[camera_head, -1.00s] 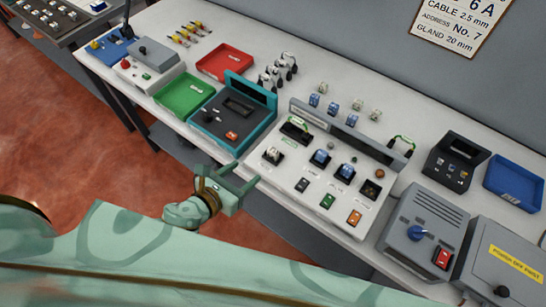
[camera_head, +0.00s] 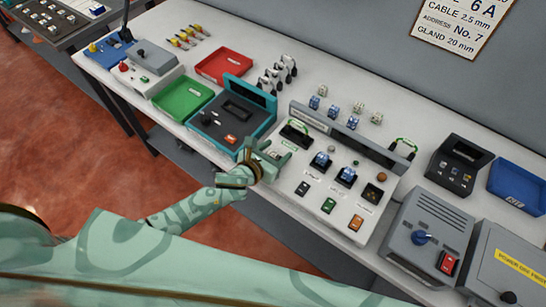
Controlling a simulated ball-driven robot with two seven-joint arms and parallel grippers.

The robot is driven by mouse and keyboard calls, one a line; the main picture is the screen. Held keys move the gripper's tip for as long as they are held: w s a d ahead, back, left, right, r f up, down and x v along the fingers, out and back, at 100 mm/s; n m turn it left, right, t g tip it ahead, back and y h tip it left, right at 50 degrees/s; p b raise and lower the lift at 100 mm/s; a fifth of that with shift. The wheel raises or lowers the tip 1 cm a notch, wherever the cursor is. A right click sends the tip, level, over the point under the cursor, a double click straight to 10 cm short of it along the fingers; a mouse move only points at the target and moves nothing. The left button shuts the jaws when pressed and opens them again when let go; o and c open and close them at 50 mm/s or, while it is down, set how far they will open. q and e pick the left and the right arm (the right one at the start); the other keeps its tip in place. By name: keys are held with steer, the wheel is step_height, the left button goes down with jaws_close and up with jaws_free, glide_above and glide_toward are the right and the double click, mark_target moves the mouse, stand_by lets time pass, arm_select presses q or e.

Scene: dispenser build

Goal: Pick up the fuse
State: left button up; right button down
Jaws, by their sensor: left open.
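My left gripper (camera_head: 272,157) is open at the left part of the white panel (camera_head: 312,207). Its fingers are around or just above a small pale part in the panel's left socket, which they largely hide; whether they touch it is unclear. I cannot tell for sure which part is the fuse. Two blue parts sit in the sockets to the right, one (camera_head: 320,160) in the middle and one (camera_head: 346,175) further right. Small pale pieces lie in the green tray (camera_head: 172,103) and the red tray (camera_head: 240,69). My right gripper is out of view.
A teal-framed device (camera_head: 205,130) stands just left of the gripper. Several blue and pale-green blocks stand behind the panel's raised rear bar (camera_head: 350,135). Grey boxes (camera_head: 425,240) and a blue tray (camera_head: 510,190) are at the right. A sign (camera_head: 460,20) hangs on the wall.

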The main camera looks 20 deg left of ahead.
arm_select(q)
steer(key=shift+w+d+f, duration=0.1)
steer(key=shift+w+f, duration=0.05)
steer(key=shift+w, duration=0.15)
steer(key=shift+s, duration=0.1)
steer(key=c, duration=1)
steer(key=shift+c, duration=0.2)
